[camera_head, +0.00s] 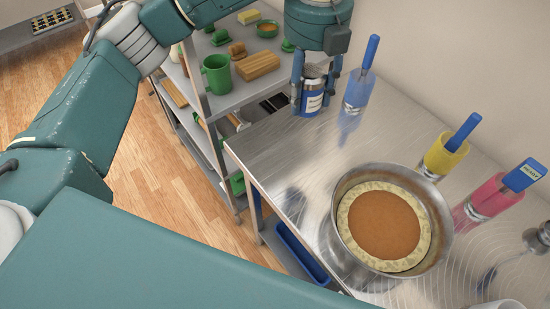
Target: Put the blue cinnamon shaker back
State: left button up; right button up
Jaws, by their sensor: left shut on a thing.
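The blue cinnamon shaker (312,103) has a metallic top, a blue body and a pale label, and is upright at the far end of the steel counter (275,150). My left gripper (317,82) comes down from above, with one blue-grey finger on each side of the shaker, shut on it. I cannot tell whether the shaker's base touches the counter. A clear container with blue contents and a blue handle (356,92) stands just right of it. My right gripper is not in view.
A metal basin (443,232) with a brown, pale-rimmed filling sits on the counter. Yellow (440,158) and pink (487,199) containers stand along the wall. A shelf holds a green mug (217,75) and a wooden block (258,65). The counter's far left part is clear.

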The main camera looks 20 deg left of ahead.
pick_arm(q)
jog(key=shift+a, duration=0.45)
notch_tip(320, 180, down, 14)
jog(key=shift+f+p, duration=0.15)
jog(key=shift+p, duration=0.95)
jog(key=shift+f, duration=0.55)
notch_tip(320, 180, down, 3)
jog(key=shift+s+f+p, duration=0.1)
jog(key=shift+f+p, duration=0.05)
jog(key=shift+p, duration=0.45)
jog(key=shift+f, duration=0.35)
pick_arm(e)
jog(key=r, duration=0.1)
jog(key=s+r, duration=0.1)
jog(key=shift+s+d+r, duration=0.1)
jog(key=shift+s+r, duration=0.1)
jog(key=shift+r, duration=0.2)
pick_arm(q)
jog(key=shift+f, duration=0.1)
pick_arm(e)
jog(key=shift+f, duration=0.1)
